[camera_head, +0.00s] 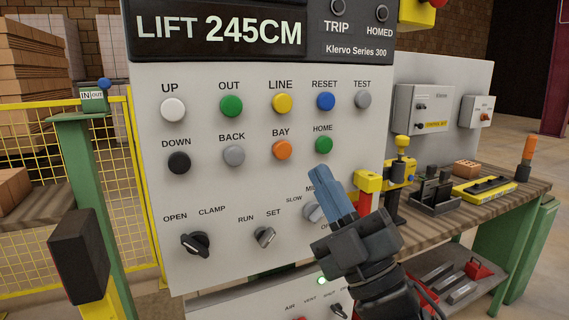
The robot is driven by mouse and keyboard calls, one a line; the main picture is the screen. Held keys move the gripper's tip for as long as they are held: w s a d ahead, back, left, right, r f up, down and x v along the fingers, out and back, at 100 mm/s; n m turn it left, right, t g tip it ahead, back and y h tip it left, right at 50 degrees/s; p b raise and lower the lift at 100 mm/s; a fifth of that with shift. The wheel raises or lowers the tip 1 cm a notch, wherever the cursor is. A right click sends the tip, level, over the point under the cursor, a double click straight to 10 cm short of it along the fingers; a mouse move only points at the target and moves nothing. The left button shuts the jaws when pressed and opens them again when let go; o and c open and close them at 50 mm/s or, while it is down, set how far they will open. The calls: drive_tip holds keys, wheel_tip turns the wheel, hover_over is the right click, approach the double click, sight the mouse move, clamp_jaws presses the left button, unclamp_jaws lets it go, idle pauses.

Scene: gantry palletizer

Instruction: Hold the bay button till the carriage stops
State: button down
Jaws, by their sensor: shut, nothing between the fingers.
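The orange BAY button (282,150) is in the second row of the light grey control panel (210,272), under its BAY label. It looks uncovered. My gripper (322,172) is shut and empty, with its blue fingers pointing up and left. In the picture the fingertips lie below and to the right of the BAY button, just under the green HOME button (323,145). They appear apart from the BAY button. The display (220,30) reads LIFT 245CM. The carriage is not identifiable in this view.
Other buttons surround BAY: grey BACK (234,155), yellow LINE (282,103) and blue RESET (326,101). My gripper partly hides a speed knob (312,212). A workbench (450,222) with tools stands at right. A yellow mesh fence (118,185) is at left.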

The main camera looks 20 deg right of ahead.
sight(283, 150)
drive_tip(key=shift+r, duration=0.15)
drive_tip(key=shift+w+b, duration=0.55)
drive_tip(key=shift+w, duration=3.85)
drive_tip(key=shift+w, duration=0.15)
drive_tip(key=shift+w, duration=0.3)
